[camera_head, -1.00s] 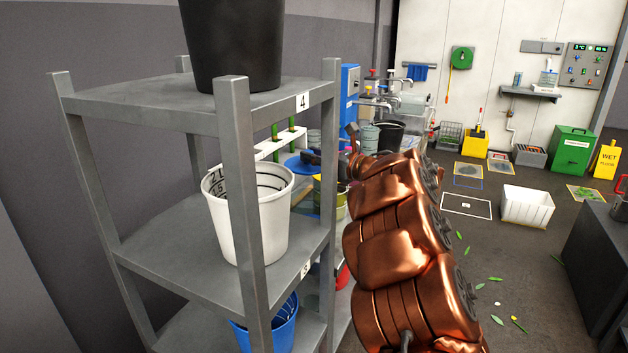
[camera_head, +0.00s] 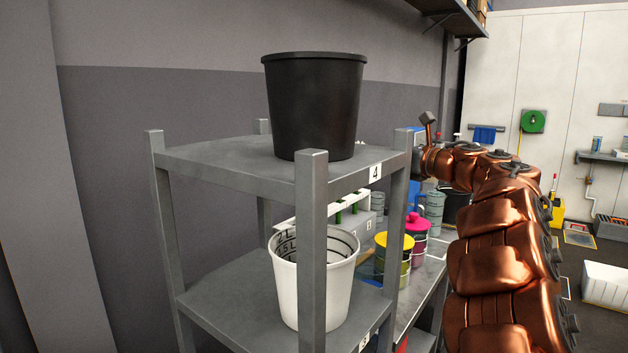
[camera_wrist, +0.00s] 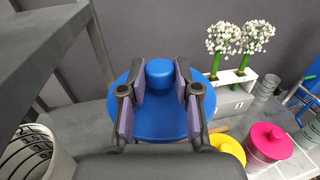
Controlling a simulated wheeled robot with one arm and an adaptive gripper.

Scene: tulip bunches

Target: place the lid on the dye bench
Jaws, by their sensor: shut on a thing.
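My gripper (camera_wrist: 160,90) is shut on the round knob of a blue lid (camera_wrist: 160,118) in the wrist view. The lid's disc spreads beneath the fingers, above or in front of the bench; the exact gap cannot be told. The grey dye bench (camera_head: 425,290) runs behind the shelf in the head view and shows at the right of the wrist view (camera_wrist: 300,165). A yellow-lidded pot (camera_head: 395,255) and a magenta-lidded pot (camera_head: 417,226) stand on it; both are right of my gripper in the wrist view. The head view hides my fingers and the lid.
A grey shelf rack (camera_head: 240,160) stands close at left, with a black bucket (camera_head: 314,105) on top and a white measuring bucket (camera_head: 290,290) below. A white rack (camera_wrist: 238,85) with white flowers stands at the bench's back. A white tub (camera_head: 605,285) sits on the floor.

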